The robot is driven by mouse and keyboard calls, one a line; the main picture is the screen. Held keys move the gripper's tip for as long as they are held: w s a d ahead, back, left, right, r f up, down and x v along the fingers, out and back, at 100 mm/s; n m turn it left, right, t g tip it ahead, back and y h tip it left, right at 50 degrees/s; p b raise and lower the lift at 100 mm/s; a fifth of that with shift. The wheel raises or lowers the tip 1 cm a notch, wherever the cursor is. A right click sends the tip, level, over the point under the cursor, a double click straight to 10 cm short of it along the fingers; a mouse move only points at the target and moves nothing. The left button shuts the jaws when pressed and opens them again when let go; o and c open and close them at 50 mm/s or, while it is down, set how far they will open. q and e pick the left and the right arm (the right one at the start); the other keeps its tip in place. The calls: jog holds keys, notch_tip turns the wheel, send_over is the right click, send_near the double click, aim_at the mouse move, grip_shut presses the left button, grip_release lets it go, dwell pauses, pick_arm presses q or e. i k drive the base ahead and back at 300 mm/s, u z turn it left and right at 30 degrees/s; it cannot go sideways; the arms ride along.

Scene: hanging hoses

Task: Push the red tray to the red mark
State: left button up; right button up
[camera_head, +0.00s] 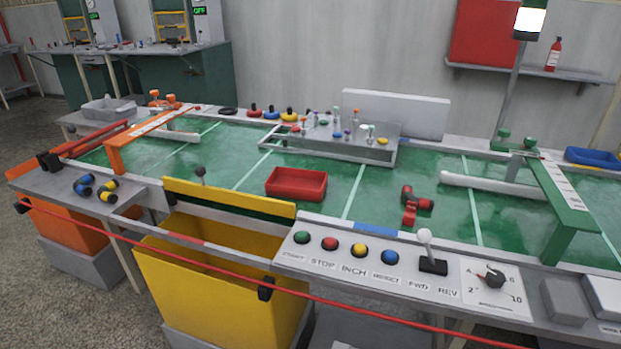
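The red tray (296,184) is a shallow, open box and looks empty. It lies on the green belt (345,172), near the belt's front edge and between two white cross lines. Neither of my grippers is in view, and nothing touches the tray.
A red valve-like part (416,202) lies on the belt to the right. An orange arch (118,148) and a green arch (562,200) span the belt. A yellow bin (215,285), a control panel (400,265) and a red cord (190,281) are in front.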

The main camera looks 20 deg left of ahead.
aim_at(283, 181)
jog(key=z, duration=3.4)
jog(key=k, duration=1.35)
jog(key=u, duration=2.05)
